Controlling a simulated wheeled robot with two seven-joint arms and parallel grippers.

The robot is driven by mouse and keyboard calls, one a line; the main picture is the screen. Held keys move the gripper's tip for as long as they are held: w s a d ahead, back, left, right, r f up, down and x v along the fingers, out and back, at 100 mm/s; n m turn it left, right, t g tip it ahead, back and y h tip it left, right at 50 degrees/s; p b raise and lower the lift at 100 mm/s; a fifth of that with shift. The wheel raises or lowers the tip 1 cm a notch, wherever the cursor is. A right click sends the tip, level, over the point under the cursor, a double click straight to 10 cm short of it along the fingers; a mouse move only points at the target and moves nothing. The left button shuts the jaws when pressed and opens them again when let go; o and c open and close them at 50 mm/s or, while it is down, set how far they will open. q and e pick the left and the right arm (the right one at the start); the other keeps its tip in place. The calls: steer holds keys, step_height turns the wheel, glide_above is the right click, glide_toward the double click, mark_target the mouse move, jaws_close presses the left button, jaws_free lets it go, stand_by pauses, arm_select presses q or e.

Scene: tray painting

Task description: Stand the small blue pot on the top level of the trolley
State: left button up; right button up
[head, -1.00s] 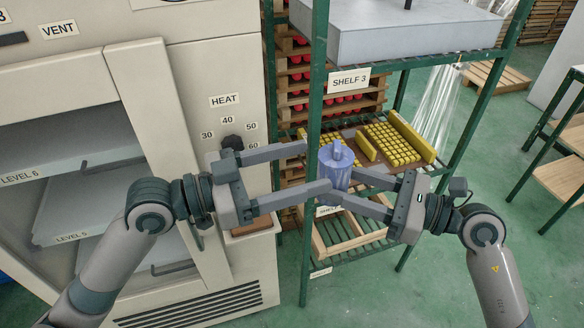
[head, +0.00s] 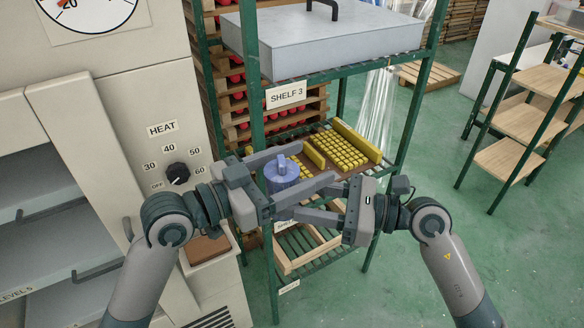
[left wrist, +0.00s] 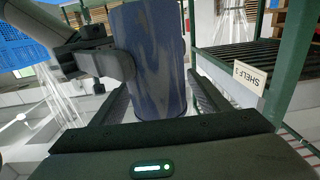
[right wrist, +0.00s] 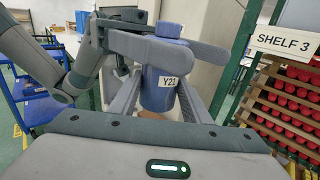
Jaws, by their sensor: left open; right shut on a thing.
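The small blue pot (head: 281,177) is a blue lidded cylinder, upright in the air between my two grippers. In the right wrist view the pot (right wrist: 160,92) carries a label "Y21". My right gripper (head: 302,190) is shut on it from the right. My left gripper (head: 316,183) is open, its fingers spread around the pot from the left. The pot also fills the middle of the left wrist view (left wrist: 150,60). A green-framed stand with wooden levels (head: 523,124), apparently the trolley, is at the right; its top level (head: 562,24) is partly cut off.
A green rack marked SHELF 3 (head: 286,95) stands just behind the grippers, with a big grey lidded box (head: 330,42) on it and yellow pieces (head: 340,150) lower down. A heating cabinet (head: 110,100) is at left. Green floor (head: 420,160) lies open between rack and trolley.

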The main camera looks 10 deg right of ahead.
arm_select(q)
steer(key=shift+c, duration=0.6)
steer(key=c, duration=1.3)
arm_select(e)
steer(key=o, duration=0.5)
steer(key=shift+r, duration=0.1)
steer(key=shift+c, duration=0.2)
steer(key=o, duration=0.4)
steer(key=v, duration=1.2)
